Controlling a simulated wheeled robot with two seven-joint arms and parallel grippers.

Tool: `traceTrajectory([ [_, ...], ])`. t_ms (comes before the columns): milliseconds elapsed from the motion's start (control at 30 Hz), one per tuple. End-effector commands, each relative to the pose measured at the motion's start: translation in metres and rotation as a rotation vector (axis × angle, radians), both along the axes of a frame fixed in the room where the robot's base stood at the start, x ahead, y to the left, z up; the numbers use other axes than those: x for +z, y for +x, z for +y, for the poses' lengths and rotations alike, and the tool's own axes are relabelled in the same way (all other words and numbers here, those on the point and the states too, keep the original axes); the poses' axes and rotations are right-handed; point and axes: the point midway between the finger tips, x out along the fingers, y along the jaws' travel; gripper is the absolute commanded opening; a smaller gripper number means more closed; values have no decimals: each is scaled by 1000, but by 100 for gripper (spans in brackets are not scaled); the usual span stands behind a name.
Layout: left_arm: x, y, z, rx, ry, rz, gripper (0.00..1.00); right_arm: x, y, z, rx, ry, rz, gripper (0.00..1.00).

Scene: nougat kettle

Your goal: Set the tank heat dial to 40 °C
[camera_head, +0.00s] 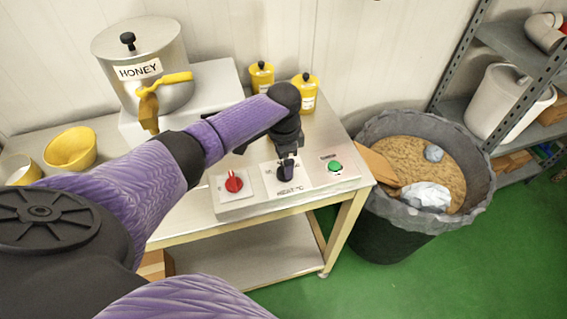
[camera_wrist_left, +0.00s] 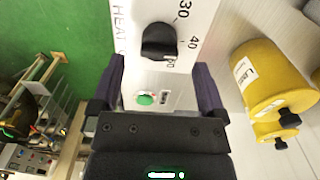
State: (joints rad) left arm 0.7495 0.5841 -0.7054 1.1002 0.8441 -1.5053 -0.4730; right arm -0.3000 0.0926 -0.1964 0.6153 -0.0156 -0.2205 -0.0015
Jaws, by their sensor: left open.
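The tank heat dial is a black knob (camera_wrist_left: 158,40) on a pale panel with a HEAT label and the marks 30 and 40 beside it, in the left wrist view. I cannot tell exactly where its pointer stands. My left gripper (camera_wrist_left: 160,82) is open, with one finger on each side of the picture and the knob just beyond the fingertips. Nothing shows held. In the head view the left gripper (camera_head: 286,170) is over the heat panel (camera_head: 297,188) and hides most of the dial. My right gripper is not in view.
A red knob (camera_head: 234,182) sits left of the dial and a green button (camera_head: 334,167) right of it. The honey tank (camera_head: 160,92) and yellow jars (camera_head: 304,95) stand behind. A grey bin (camera_head: 385,222) is right of the table.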

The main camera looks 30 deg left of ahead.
Motion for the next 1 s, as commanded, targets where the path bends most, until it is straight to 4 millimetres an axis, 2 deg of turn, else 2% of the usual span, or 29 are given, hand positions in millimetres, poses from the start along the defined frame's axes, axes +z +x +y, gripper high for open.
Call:
traceTrajectory([
  [33, 19, 1, 0, 0, 1, -5, 95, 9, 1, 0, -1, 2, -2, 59],
  [100, 34, 1, 0, 0, 1, -3, 95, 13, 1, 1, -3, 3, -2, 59],
  [233, 53, 0, 0, 1, -1, -2, 95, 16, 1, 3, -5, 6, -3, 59],
  [367, 59, 0, 0, 1, 0, 0, 95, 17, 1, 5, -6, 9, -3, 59],
  [767, 55, -2, -3, -4, -2, 1, 95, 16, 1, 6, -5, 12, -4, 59],
  [867, 33, -19, -30, -42, -13, -1, 95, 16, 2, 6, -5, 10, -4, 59],
  [1000, -4, -73, -93, -56, -75, -58, 95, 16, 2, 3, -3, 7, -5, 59],
])
